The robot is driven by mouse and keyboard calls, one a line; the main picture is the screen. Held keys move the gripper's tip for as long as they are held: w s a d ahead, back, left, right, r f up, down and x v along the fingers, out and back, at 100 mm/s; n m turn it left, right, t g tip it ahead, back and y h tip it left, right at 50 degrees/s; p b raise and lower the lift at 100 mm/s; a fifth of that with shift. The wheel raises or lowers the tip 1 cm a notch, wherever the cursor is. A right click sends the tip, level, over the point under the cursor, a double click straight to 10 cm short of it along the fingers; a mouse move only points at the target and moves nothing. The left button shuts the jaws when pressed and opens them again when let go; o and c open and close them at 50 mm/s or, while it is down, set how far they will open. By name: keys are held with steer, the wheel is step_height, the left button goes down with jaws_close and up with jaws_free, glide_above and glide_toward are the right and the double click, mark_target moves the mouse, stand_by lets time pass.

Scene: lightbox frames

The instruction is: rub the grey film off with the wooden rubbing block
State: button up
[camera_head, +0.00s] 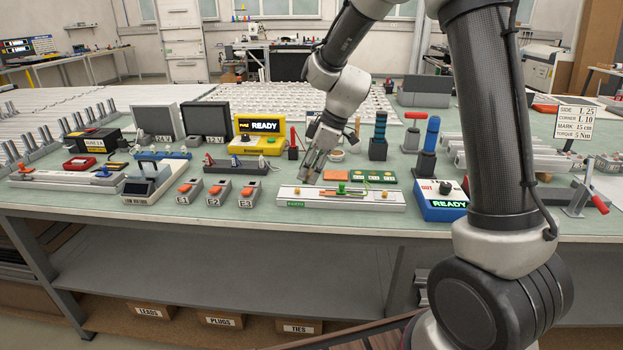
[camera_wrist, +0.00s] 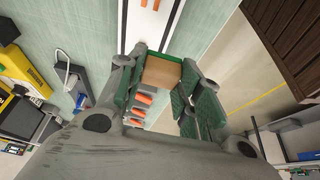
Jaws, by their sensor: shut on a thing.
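My gripper (camera_head: 315,170) is low over the bench, above the left part of a long white fixture (camera_head: 300,205). In the wrist view its green-padded fingers (camera_wrist: 160,90) are shut on the wooden rubbing block (camera_wrist: 161,72), which shows a brown face between them. The fixture's white strip with dark edges (camera_wrist: 152,22) lies ahead of the block in that view. I cannot tell whether the block touches it. In the head view the fixture carries yellow knobs and a green piece (camera_head: 341,188). I cannot make out the grey film; the block is not distinct in the head view.
Grey units with orange tops (camera_head: 216,193) stand left of the fixture, and a blue READY box (camera_head: 441,201) stands right of it. Upright tool holders (camera_head: 378,140) are behind. A yellow READY box (camera_head: 258,135) stands back left. The bench's front edge (camera_head: 330,230) is close.

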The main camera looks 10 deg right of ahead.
steer(key=shift+r, duration=1.05)
